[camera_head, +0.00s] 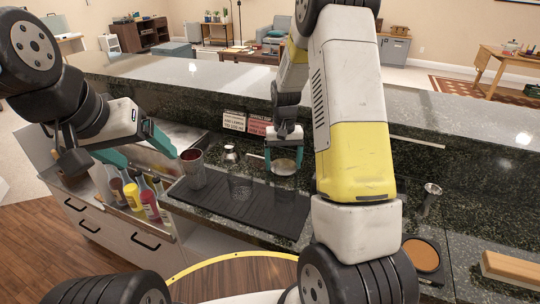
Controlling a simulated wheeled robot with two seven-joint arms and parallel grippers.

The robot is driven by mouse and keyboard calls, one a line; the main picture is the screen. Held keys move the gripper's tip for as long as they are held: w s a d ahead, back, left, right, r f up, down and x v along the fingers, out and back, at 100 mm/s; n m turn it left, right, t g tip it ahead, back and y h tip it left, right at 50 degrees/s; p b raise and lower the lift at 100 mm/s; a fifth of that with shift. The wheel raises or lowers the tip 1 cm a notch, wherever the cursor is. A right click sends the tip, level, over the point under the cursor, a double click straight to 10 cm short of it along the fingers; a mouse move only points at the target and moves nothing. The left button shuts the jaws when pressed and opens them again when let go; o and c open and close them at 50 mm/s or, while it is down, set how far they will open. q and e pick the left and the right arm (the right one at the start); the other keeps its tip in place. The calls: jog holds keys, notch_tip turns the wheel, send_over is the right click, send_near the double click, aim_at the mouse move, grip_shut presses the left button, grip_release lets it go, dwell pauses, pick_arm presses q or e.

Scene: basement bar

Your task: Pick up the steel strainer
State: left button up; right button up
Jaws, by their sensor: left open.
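My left gripper (138,150) is open and empty at the left, its teal fingers apart above the bottle rail and left of the metal cup. My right gripper (284,157) points down over the back of the black mat, its teal fingers spread at either side of a round, shallow piece that looks like the steel strainer (284,167). Whether the fingers touch it is too small to tell. My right arm hides the counter to the right of it.
A metal cup (193,170) and a clear glass (240,186) stand on the black mat (235,209). A small jigger (230,153) stands behind them. Several bottles (149,203) fill the rail at left. Another jigger (431,194), a round brown-topped piece (422,256) and a wooden block (512,270) are at right.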

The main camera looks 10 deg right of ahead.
jog(key=c, duration=0.7)
jog(key=shift+c, duration=0.2)
